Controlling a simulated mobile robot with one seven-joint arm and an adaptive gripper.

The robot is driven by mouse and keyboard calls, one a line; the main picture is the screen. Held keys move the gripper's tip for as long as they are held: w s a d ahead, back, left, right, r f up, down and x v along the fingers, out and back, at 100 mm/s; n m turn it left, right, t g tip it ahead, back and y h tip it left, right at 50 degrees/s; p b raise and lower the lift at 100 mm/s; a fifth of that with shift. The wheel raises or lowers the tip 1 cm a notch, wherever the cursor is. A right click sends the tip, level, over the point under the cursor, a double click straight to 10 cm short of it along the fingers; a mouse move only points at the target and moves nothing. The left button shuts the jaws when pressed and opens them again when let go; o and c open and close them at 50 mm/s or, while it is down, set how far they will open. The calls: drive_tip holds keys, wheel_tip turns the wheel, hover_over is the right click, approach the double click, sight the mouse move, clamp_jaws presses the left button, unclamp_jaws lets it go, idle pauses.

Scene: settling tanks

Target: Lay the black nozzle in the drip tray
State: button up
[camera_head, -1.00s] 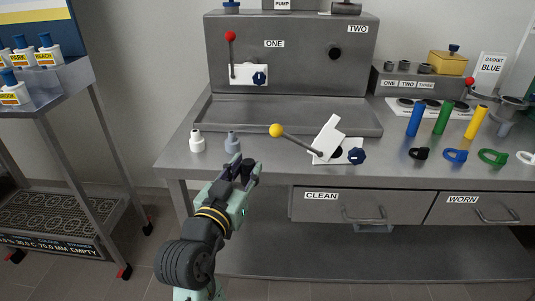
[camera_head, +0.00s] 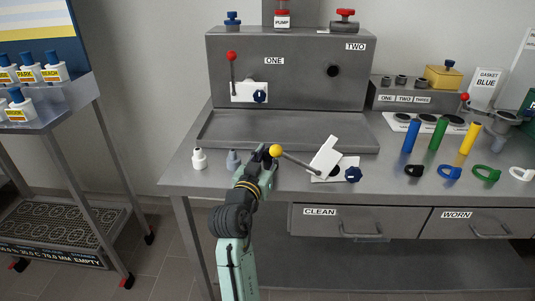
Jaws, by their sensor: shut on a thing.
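My gripper (camera_head: 267,157) is over the front part of the bench, just left of the yellow ball of a lever. It is shut on a small dark thing, which looks like the black nozzle (camera_head: 274,164); the fingers hide most of it. The drip tray (camera_head: 300,129) is the wide, shallow grey metal tray below the upright panel, behind my gripper. Its visible floor is bare. I cannot tell how high the nozzle is above the bench.
A white nozzle (camera_head: 199,159) and a grey nozzle (camera_head: 233,160) stand left of my gripper. The yellow-ball lever (camera_head: 276,151), with its tilted white plate (camera_head: 326,156) and blue knob (camera_head: 353,174), lies close on the right. Coloured cylinders (camera_head: 438,135) stand farther right.

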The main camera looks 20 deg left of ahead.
drive_tip(key=shift+f+b, duration=0.2)
drive_tip(key=shift+b, duration=0.1)
drive_tip(key=o, duration=1.2)
drive_tip(key=shift+c, duration=0.2)
drive_tip(key=shift+s+p, duration=0.1)
drive_tip(key=shift+p, duration=0.2)
drive_tip(key=s+d+b, duration=0.1)
drive_tip(key=s+b, duration=0.3)
drive_tip(key=s, duration=0.6)
drive_tip(key=shift+s+r, duration=0.15)
drive_tip(key=shift+s, duration=0.2)
